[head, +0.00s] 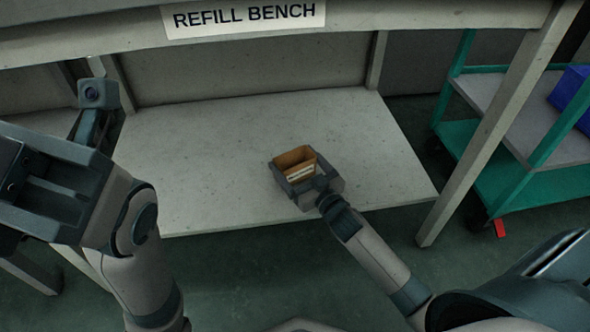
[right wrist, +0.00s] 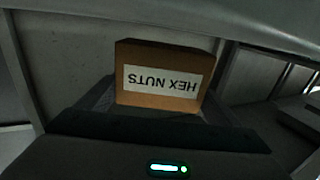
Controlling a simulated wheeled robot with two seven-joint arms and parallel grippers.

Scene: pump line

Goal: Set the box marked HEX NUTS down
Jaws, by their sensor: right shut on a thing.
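The brown box marked HEX NUTS (head: 297,158) is held in my right gripper (head: 296,174), over the lower shelf (head: 210,170) of the bench. Whether it touches the shelf I cannot tell. In the right wrist view the box (right wrist: 165,62) shows its white label upside down, between the fingers of my right gripper (right wrist: 160,105).
A sign (head: 244,16) reading REFILL BENCH hangs on the bench's upper edge. A bench leg (head: 490,130) stands right of the shelf. A green cart (head: 530,180) with a blue bin (head: 572,92) stands farther right. The shelf around the box is clear.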

